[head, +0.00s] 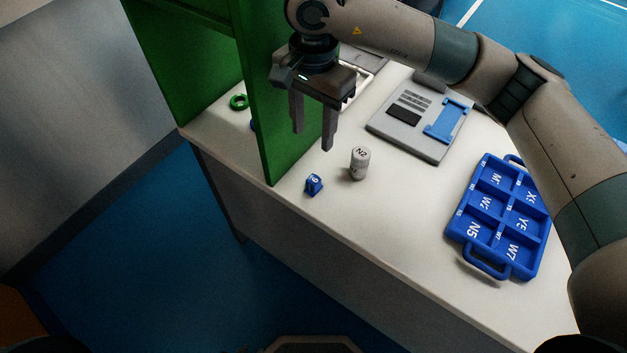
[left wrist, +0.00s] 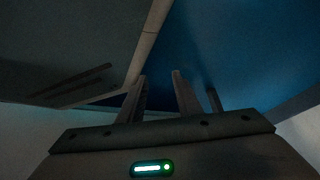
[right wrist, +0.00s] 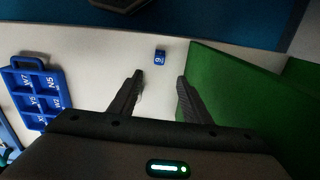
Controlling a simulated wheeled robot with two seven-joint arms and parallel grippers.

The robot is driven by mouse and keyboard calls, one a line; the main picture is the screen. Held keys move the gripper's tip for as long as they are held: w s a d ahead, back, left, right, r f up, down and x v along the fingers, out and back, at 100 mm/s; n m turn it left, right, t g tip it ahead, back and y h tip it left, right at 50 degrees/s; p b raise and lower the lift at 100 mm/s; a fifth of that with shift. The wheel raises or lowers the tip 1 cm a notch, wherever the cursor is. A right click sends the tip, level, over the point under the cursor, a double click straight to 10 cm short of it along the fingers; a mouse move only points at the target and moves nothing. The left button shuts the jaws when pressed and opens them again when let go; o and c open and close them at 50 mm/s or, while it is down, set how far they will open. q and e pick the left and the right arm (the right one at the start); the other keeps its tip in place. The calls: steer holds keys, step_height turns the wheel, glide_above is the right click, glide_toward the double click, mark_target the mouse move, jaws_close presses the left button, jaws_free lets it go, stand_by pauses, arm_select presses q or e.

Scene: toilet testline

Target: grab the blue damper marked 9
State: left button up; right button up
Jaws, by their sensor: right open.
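The small blue damper marked 9 (head: 314,184) stands on the white table near its front edge, and it also shows in the right wrist view (right wrist: 160,57) beyond the fingertips. My right gripper (head: 312,138) is open and empty, pointing down above the table, behind the damper and apart from it. In the right wrist view, the damper lies ahead of the gap between the right fingers (right wrist: 160,76). My left gripper (left wrist: 160,75) is open with nothing between its fingers; it shows only in the left wrist view.
A grey-white cylinder marked N2 (head: 360,162) stands right of the damper. A green panel (head: 262,90) rises at the left, with a green ring (head: 238,102) beyond it. A blue compartment tray (head: 461,230) lies right. A grey plate with a blue part (head: 446,121) lies behind.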

arm_select(q)
steer(key=shift+s, duration=0.1)
arm_select(e)
steer(key=shift+d, duration=0.1)
arm_select(q)
steer(key=s+a+f+g+y+p, duration=0.1)
steer(key=s+a+g+p, duration=0.3)
steer(key=s, duration=1)
steer(key=shift+a, duration=0.85)
arm_select(e)
glide_toward(313, 179)
step_height(313, 179, down, 5)
steer(key=shift+f, duration=0.2)
arm_select(q)
steer(key=shift+s, duration=0.1)
arm_select(e)
steer(key=shift+f+p, duration=0.9)
steer(key=shift+p, duration=0.25)
step_height(313, 179, down, 2)
steer(key=shift+f+p, duration=0.1)
steer(key=shift+p, duration=0.35)
steer(key=shift+f, duration=0.55)
arm_select(q)
step_height(313, 179, up, 3)
arm_select(e)
jaws_close()
